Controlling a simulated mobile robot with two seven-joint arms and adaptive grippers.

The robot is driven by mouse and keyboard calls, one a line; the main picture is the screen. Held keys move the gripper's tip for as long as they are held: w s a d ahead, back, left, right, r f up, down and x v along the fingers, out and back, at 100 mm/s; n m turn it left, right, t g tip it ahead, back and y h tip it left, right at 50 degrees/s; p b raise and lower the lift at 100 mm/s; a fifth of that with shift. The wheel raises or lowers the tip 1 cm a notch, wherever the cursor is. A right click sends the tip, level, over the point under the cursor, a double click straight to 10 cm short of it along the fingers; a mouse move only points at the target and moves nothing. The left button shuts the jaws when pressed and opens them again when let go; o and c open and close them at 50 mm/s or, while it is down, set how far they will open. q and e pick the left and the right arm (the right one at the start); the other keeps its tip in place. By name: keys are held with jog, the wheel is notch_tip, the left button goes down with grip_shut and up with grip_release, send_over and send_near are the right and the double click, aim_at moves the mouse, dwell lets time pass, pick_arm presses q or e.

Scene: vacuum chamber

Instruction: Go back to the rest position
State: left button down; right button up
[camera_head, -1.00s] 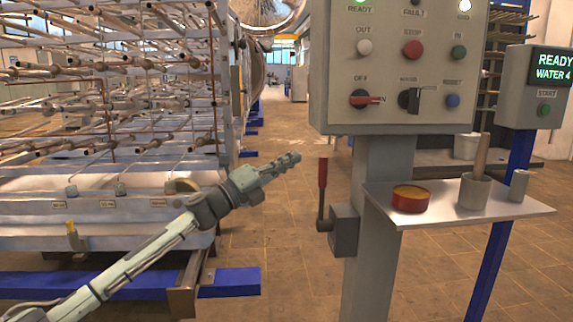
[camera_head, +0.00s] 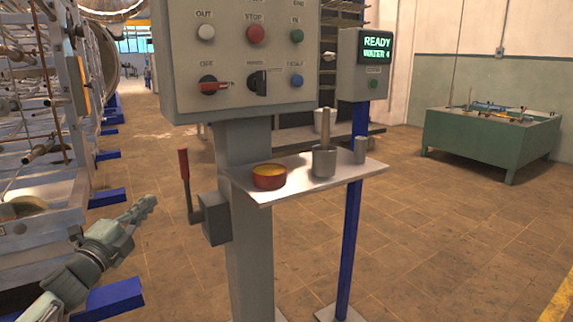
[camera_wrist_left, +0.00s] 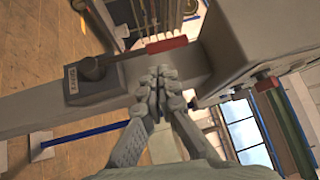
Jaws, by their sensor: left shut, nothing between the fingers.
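My left gripper (camera_head: 143,207) is at the lower left of the head view, left of the control panel's post. It is shut and holds nothing. In the left wrist view its closed fingers (camera_wrist_left: 158,92) point toward the post and the lever box (camera_wrist_left: 85,80). The gap between fingers and post cannot be judged there. My right gripper is not in view.
A control panel (camera_head: 300,60) stands on a grey post (camera_head: 250,265), with a red-handled lever (camera_head: 184,170) on its left side. A shelf (camera_head: 265,196) carries a red tin (camera_head: 269,177) and a grey cup (camera_head: 324,162). A pipe rack (camera_head: 50,110) stands left.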

pick_arm(q)
jog(key=s+d+f+n+g+y, duration=0.1)
jog(key=s+f+n+g+y, duration=0.35)
jog(key=f, duration=0.75)
jog(key=s+f+n+g+y, duration=0.1)
jog(key=s+f+n+g, duration=0.1)
jog(key=s+f+n, duration=0.8)
jog(key=s+d+f+n+g, duration=0.2)
jog(key=s+f+g, duration=0.3)
jog(key=s+f, duration=0.4)
jog(key=s+d+f+n+g+p, duration=0.1)
jog(key=s+d+f+g, duration=0.4)
jog(key=s, duration=0.9)
notch_tip(320, 180, down, 4)
jog(key=shift+s+r+n+h, duration=0.15)
jog(key=shift+s+n+h, duration=0.2)
jog(key=shift+n, duration=0.1)
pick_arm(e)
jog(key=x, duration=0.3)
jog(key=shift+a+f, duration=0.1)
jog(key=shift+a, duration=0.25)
pick_arm(q)
jog(key=shift+w, duration=0.1)
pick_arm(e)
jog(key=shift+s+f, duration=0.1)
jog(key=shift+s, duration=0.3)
